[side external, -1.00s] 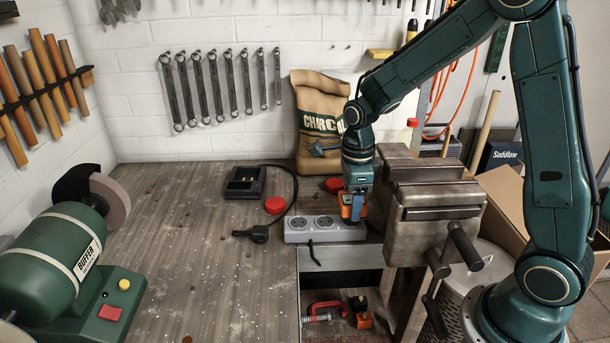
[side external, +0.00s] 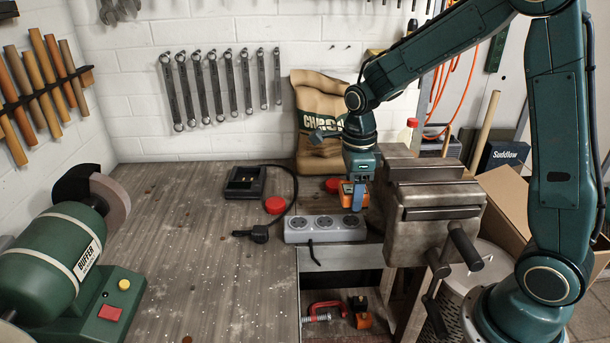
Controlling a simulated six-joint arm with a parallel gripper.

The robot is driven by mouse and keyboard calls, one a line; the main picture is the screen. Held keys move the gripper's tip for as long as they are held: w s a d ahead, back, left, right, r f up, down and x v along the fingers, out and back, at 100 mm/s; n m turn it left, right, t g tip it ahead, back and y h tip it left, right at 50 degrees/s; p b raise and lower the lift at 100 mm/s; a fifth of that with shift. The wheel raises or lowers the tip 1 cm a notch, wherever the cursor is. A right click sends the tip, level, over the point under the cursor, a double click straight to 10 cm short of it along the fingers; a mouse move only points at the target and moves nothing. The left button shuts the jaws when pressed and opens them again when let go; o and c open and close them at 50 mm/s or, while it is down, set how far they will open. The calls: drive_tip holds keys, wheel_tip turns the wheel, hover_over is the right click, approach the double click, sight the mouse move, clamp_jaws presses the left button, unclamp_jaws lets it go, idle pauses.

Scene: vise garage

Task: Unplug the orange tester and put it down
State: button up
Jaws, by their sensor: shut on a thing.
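The orange tester (side external: 346,193) is held in my gripper (side external: 357,194), whose blue fingers are shut on it. It hangs above the right end of the grey power strip (side external: 296,231), with a gap between the two. Several round sockets of the strip show, including the one at the right end. The strip lies at the front edge of the workbench. The tester's underside and any pins are too small to make out.
The vise (side external: 433,205) stands close to the right of my gripper. A black plug (side external: 257,233) with its cable, a red lid (side external: 275,205) and a dark tray (side external: 245,181) lie on the workbench (side external: 190,240). Its left middle is clear. The buffer (side external: 62,262) stands front left.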

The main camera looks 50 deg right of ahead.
drive_tip(key=shift+r, duration=0.35)
idle(0.4)
drive_tip(key=shift+w+d+r, duration=0.1)
drive_tip(key=shift+w+r, duration=0.3)
drive_tip(key=shift+w, duration=0.35)
drive_tip(key=w+d+r, duration=0.1)
drive_tip(key=w+r, duration=0.8)
drive_tip(key=w, duration=0.2)
drive_tip(key=shift+d, duration=0.2)
hover_over(314, 207)
wheel_tip(314, 207, down, 16)
drive_tip(key=shift+r, duration=0.2)
drive_tip(key=shift+f, duration=2.1)
